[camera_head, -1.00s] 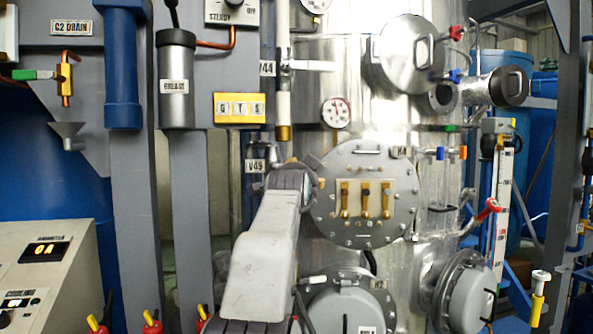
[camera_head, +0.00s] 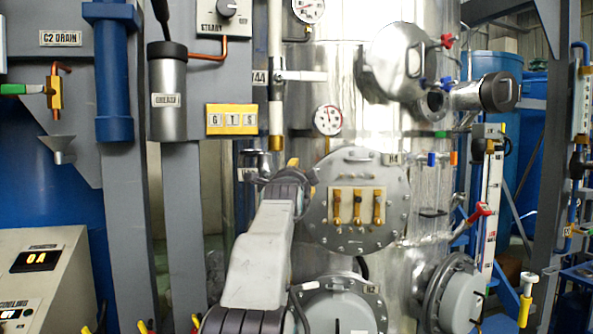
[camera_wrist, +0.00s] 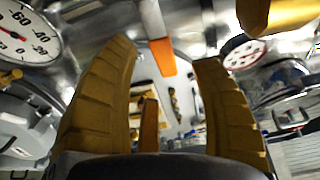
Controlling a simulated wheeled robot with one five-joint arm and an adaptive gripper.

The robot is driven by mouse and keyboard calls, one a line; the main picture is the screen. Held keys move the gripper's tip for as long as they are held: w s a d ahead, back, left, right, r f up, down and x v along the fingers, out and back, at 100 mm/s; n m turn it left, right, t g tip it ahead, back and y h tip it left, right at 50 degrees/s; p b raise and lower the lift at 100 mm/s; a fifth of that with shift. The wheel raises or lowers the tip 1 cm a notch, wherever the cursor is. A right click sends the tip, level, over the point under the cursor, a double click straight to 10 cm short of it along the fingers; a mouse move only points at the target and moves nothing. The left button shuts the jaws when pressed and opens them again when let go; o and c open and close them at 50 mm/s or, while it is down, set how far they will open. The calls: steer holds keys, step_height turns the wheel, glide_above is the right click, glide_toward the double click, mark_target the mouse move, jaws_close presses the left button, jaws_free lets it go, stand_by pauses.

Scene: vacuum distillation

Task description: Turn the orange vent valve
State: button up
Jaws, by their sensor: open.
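My gripper (camera_head: 302,176) is in front of the steel column, at the left edge of the round bolted flange (camera_head: 357,236). Its fingers are mostly hidden by my wrist in the head view. In the wrist view, the gripper (camera_wrist: 165,52) has its two yellow-brown fingers spread apart. An upright orange strip (camera_wrist: 149,125) shows between them, low in the picture. A second orange piece (camera_wrist: 163,57) lies at the end of a pale rod, between the fingertips. I cannot tell which is the vent valve, or whether a finger touches either. In the head view, a small orange handle (camera_head: 454,158) is right of a blue handle.
A dial gauge (camera_head: 327,120) and a brass-ended white pipe (camera_head: 276,143) are close above my gripper. The flange carries a panel with three brass valves (camera_head: 357,205). A large dial (camera_wrist: 25,35) is close at left in the wrist view.

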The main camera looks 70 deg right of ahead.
steer(key=shift+p+x, duration=1.7)
steer(key=shift+x, duration=0.45)
jaws_close()
